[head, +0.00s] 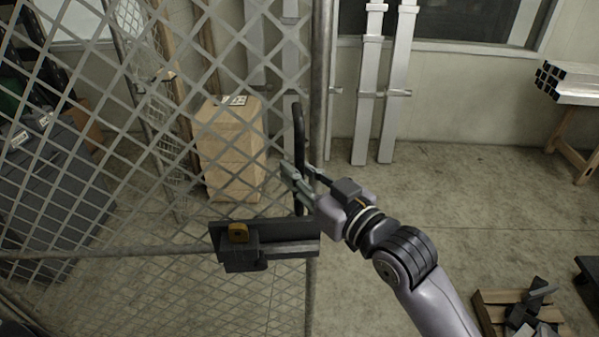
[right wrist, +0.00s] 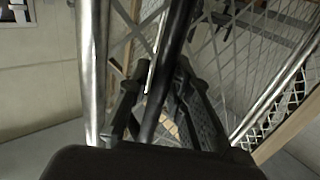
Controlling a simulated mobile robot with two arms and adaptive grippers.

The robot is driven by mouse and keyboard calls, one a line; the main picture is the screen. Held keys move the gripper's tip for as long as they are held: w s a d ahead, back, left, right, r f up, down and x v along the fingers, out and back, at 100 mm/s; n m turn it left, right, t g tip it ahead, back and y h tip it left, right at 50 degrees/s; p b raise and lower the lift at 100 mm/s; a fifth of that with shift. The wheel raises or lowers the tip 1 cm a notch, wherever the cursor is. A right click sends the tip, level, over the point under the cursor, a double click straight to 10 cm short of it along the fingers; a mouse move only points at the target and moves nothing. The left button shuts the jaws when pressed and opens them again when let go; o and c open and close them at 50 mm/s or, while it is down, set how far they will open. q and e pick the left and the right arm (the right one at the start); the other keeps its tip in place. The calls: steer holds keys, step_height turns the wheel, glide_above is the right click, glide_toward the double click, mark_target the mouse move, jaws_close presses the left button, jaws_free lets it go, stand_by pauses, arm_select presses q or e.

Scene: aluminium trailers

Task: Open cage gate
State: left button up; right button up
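The cage gate (head: 215,135) is a grey wire-mesh panel filling the left of the head view, with a round metal post (head: 318,90) at its right edge. A vertical black bar handle (head: 298,130) stands by that post, and it also shows in the right wrist view (right wrist: 174,50). Below it is a dark latch box (head: 240,258) with a yellow-brown part (head: 238,232). My right gripper (head: 300,185) is at the lower handle. In the right wrist view its fingers (right wrist: 155,95) stand apart on either side of the bar, with gaps visible. My left gripper is out of view.
Tall metal profiles (head: 385,90) lean on the back wall. A wooden crate with dark parts (head: 520,310) is at the lower right, and a bench with tubes (head: 575,90) at the far right. The floor between is clear.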

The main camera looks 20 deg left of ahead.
steer(key=shift+o, duration=1.4)
steer(key=v, duration=1.2)
